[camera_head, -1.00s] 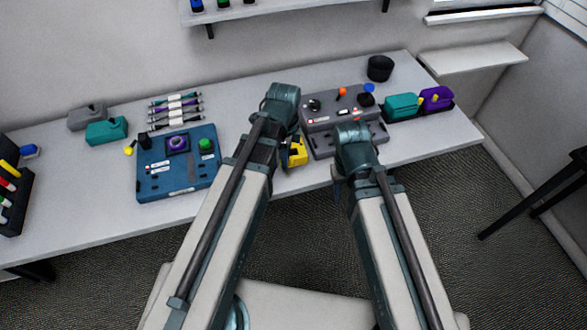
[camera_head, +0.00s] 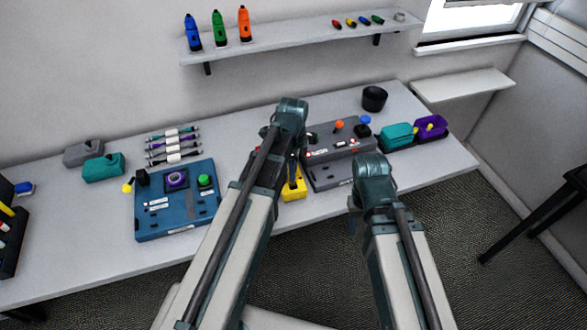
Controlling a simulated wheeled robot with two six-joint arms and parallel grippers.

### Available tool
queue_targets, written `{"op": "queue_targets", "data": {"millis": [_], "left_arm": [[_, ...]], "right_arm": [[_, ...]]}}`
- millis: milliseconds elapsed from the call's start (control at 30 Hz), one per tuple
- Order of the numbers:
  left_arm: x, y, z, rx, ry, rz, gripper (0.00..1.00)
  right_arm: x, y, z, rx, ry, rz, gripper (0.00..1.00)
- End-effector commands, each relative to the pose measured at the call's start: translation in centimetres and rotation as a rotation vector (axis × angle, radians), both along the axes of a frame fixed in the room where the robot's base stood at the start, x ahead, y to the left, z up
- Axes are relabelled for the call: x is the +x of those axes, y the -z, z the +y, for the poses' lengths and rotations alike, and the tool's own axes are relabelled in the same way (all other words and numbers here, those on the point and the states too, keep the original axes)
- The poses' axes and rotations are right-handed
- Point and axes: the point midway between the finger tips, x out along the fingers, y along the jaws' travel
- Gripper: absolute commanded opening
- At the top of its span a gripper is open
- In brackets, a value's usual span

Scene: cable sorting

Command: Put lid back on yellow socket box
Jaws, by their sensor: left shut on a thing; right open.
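The yellow socket box (camera_head: 292,191) sits near the table's front edge, between the blue panel and the grey panel. My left gripper (camera_head: 294,171) is just above it, shut on what looks like its yellow lid. The fingers and arm cover much of the lid, and I cannot tell whether lid and box touch. My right arm (camera_head: 375,185) reaches up at the front edge, to the right of the box. Its gripper is open and empty, with its fingers mostly hidden by the arm.
The blue panel (camera_head: 150,217) lies left and the grey panel (camera_head: 330,178) right of the box. Teal (camera_head: 397,137) and purple (camera_head: 431,127) boxes stand far right, with a black cup (camera_head: 374,98) behind. Cables (camera_head: 173,146) and a teal box (camera_head: 103,168) are at the left.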

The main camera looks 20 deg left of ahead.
Motion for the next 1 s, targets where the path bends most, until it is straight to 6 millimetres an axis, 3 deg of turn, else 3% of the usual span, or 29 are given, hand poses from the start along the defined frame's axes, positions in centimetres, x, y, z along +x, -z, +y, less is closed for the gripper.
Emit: {"op": "queue_targets", "data": {"millis": [433, 1000], "left_arm": [[0.0, 4.4, 0.0, 0.0, 0.0, 0.0, 0.0], [0.0, 4.6, 0.0, 0.0, 0.0, 0.0, 0.0]], "right_arm": [[0.0, 4.4, 0.0, 0.0, 0.001, 0.0, 0.51], [0.0, 4.6, 0.0, 0.0, 0.0, 0.0, 0.51]]}}
